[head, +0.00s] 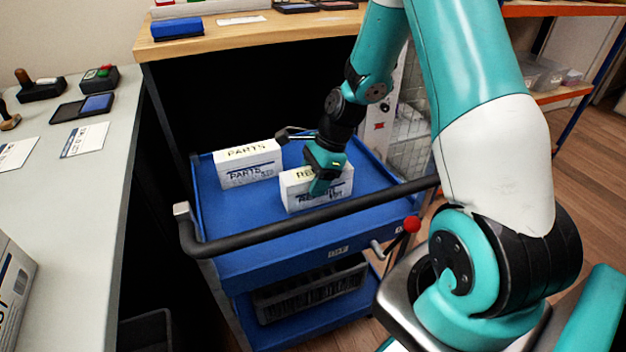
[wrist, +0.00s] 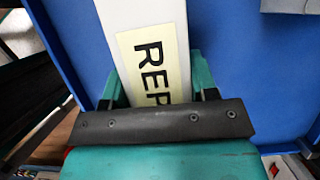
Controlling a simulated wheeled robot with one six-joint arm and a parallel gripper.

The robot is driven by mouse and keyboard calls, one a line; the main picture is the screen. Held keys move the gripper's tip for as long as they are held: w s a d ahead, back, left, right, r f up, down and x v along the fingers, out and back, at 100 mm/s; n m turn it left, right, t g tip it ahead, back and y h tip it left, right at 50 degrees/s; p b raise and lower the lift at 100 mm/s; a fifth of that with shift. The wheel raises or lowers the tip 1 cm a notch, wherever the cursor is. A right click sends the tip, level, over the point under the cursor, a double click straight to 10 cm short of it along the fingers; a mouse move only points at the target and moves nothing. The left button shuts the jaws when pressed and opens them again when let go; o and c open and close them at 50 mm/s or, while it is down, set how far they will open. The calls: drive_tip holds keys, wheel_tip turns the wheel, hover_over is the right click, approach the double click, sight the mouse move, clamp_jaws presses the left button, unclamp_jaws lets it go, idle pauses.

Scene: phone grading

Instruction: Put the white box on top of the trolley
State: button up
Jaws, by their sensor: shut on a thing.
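A white box (head: 304,196) with a cream label on top starting "RE" is on the top tray of the blue trolley (head: 223,226), near its front handle. My gripper (head: 324,177) is shut on this box from above, and its fingers hide part of the label and front. In the wrist view the box (wrist: 113,15) runs up between the jaws (wrist: 150,95), its label reading "REP". A second white box (head: 247,166), marked "PARTS", stands upright on the same tray to the left. I cannot tell whether the held box rests fully on the tray.
A black handle (head: 310,218) runs along the trolley's front. The lower shelf holds a dark crate (head: 310,290). A grey table (head: 60,190) with stamps and cards stands at left. A wooden counter (head: 250,32) is behind. Blue tray surface is free right of the held box.

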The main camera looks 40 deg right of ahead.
drive_tip(key=o, duration=1.1)
drive_tip(key=shift+f, duration=0.1)
drive_tip(key=p+v, duration=0.3)
drive_tip(key=v, duration=0.9)
drive_tip(key=s+a+r+n, duration=0.2)
drive_tip(key=a+r+n, duration=0.2)
drive_tip(key=a+n, duration=0.25)
drive_tip(key=s+a+r+n, duration=0.3)
drive_tip(key=a+r+n, duration=0.25)
drive_tip(key=a, duration=0.25)
drive_tip(key=s+a+r+n+g, duration=0.1)
drive_tip(key=s+a+r+n, duration=0.3)
drive_tip(key=s+a+n, duration=0.6)
drive_tip(key=s+n, duration=0.3)
drive_tip(key=n, duration=0.3)
drive_tip(key=shift+s, duration=0.4)
